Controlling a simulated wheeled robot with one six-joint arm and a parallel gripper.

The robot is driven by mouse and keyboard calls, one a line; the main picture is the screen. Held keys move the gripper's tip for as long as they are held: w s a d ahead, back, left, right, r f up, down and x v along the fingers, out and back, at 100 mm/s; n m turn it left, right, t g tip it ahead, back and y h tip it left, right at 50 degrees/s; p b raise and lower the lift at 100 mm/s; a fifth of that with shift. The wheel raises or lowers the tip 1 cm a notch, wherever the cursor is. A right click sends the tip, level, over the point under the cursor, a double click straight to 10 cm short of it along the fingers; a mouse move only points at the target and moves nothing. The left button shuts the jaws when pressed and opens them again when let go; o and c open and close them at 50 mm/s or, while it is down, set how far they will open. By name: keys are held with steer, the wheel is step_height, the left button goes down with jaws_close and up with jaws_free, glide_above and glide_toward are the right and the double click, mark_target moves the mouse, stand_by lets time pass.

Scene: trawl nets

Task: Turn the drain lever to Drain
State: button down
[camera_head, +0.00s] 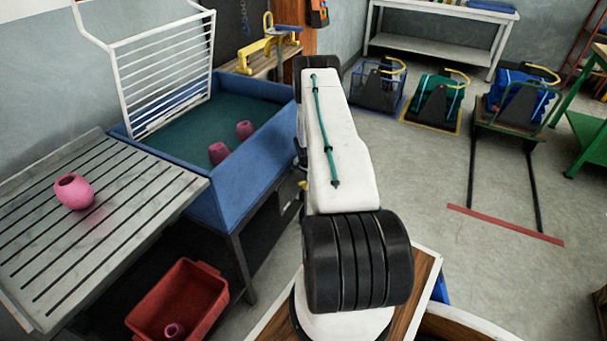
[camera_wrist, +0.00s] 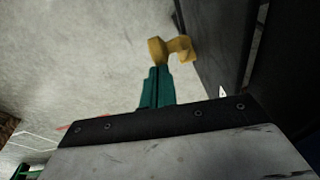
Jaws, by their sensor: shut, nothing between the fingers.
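The drain lever (camera_wrist: 180,46) is a yellow, bent piece beside a dark upright surface in the wrist view. A small yellow bit (camera_head: 302,185) beside my arm, by the blue tub's right side in the head view, may be part of it. My gripper (camera_wrist: 157,70) has teal fingers, shut and empty, with their tips right at the lever's near end. I cannot tell whether they touch it. My arm hides the gripper in the head view. No Drain marking is readable.
The blue tub (camera_head: 225,185) holds pink floats (camera_head: 219,152). A slatted table (camera_head: 110,215) with a pink float (camera_head: 74,191) and a red crate (camera_head: 212,290) stand left. Grey floor (camera_head: 420,175) is open to the right.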

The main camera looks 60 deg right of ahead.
steer(key=s+a+f, duration=0.1)
steer(key=a+f, duration=0.5)
steer(key=shift+a, duration=0.15)
stand_by(0.5)
steer(key=shift+a+f, duration=0.1)
stand_by(0.3)
steer(key=s+a+r, duration=0.1)
steer(key=a+r, duration=0.6)
steer(key=a, duration=0.1)
steer(key=shift+s+a+r, duration=0.15)
steer(key=shift+s+a, duration=0.1)
steer(key=shift+s, duration=0.05)
stand_by(0.4)
